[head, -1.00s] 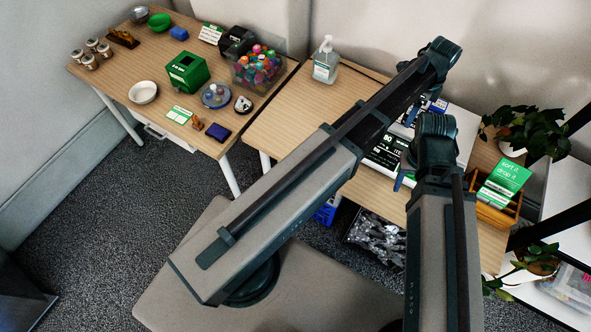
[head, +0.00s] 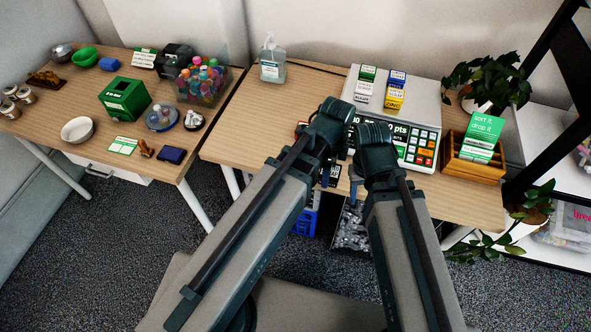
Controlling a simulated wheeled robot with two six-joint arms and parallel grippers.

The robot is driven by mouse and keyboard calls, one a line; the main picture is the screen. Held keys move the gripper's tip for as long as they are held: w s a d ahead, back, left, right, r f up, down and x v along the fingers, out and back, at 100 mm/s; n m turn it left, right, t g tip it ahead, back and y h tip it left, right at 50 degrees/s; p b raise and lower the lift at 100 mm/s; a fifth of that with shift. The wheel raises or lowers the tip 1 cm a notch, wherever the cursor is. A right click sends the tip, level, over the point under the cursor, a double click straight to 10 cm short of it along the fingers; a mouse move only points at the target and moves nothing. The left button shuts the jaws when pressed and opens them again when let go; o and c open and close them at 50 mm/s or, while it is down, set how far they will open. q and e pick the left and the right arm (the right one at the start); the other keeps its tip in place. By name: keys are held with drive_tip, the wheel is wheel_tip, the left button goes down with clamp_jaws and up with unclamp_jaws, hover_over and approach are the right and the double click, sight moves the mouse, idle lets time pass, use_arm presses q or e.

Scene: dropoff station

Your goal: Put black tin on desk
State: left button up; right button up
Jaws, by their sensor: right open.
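I cannot pick out a black tin for certain in the head view. A dark patch with a red part (head: 300,129) shows on the right desk (head: 260,110), mostly behind my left wrist, too covered to name. My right gripper (head: 355,182) points down at the desk's front edge, just in front of the scale (head: 425,95). It is open, with its fingers partly hidden by my wrist. My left gripper (head: 327,174) is beside it on the left, also pointing down. Its fingers are mostly hidden, and I cannot tell whether it holds anything.
Several small boxes (head: 395,90) stand on the scale. A sanitizer bottle (head: 271,62), a wooden tray (head: 473,160) with a green sign and a plant (head: 490,82) are around it. The left table (head: 60,105) holds a green box (head: 125,98) and a tub of colourful bottles (head: 203,82).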

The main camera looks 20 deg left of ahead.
use_arm(q)
drive_tip(key=shift+s+a+f+b, duration=0.15)
drive_tip(key=shift+s+f, duration=0.25)
drive_tip(key=shift+s, duration=0.15)
drive_tip(key=shift+s+a+f+b, duration=0.1)
drive_tip(key=shift+s+f+b, duration=0.05)
drive_tip(key=shift+s+f, duration=0.35)
drive_tip(key=w+a, duration=0.3)
drive_tip(key=w+a+b, duration=0.1)
drive_tip(key=w+a, duration=0.2)
drive_tip(key=a, duration=0.1)
drive_tip(key=w+a+f, duration=0.1)
drive_tip(key=w+a, duration=0.2)
drive_tip(key=w, duration=0.1)
drive_tip(key=shift+w+a, duration=0.1)
drive_tip(key=shift+a, duration=0.2)
use_arm(e)
wheel_tip(320, 180, down, 3)
drive_tip(key=shift+r, duration=0.1)
use_arm(q)
drive_tip(key=shift+a, duration=0.1)
